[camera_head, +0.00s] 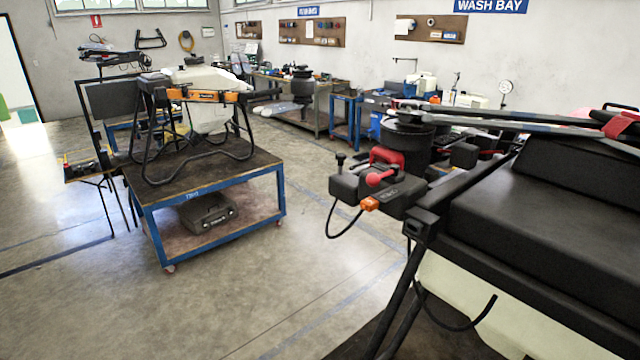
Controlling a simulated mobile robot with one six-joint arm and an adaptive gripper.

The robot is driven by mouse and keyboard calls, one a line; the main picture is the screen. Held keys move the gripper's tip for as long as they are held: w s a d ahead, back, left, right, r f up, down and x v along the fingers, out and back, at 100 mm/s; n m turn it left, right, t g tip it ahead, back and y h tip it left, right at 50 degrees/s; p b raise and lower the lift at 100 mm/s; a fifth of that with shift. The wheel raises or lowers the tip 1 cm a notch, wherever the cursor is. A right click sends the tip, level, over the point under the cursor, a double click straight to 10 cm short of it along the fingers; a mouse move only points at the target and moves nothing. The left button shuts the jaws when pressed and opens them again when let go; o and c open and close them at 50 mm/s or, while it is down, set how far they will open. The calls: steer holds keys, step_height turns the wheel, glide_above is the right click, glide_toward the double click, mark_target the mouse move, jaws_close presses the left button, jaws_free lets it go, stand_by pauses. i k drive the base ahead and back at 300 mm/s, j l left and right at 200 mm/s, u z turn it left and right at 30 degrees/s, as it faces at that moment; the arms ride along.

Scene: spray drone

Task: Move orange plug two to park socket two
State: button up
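A small orange plug (370,203) sits at the lower front edge of a black block (375,187) on the near spray drone, right of centre. A black cable (332,222) hangs in a loop beside the block. I cannot read a number on the plug, so I cannot tell if it is orange plug two. A red handle (386,157) and a red knob (375,179) are just above it. I cannot make out park socket two. My gripper is not in view.
The near drone's black body (550,215) and pale tank (455,300) fill the right side. A blue-framed trolley (215,222) carries another drone with a white tank (208,105). Workbenches line the back wall. The floor (265,300) between trolley and near drone is clear.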

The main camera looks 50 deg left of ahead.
mark_target(369, 204)
steer(key=k+j, duration=0.1)
steer(key=j, duration=0.6)
steer(key=k+j, duration=0.1)
steer(key=j, duration=0.6)
steer(key=k+j, duration=0.1)
steer(key=j, duration=0.6)
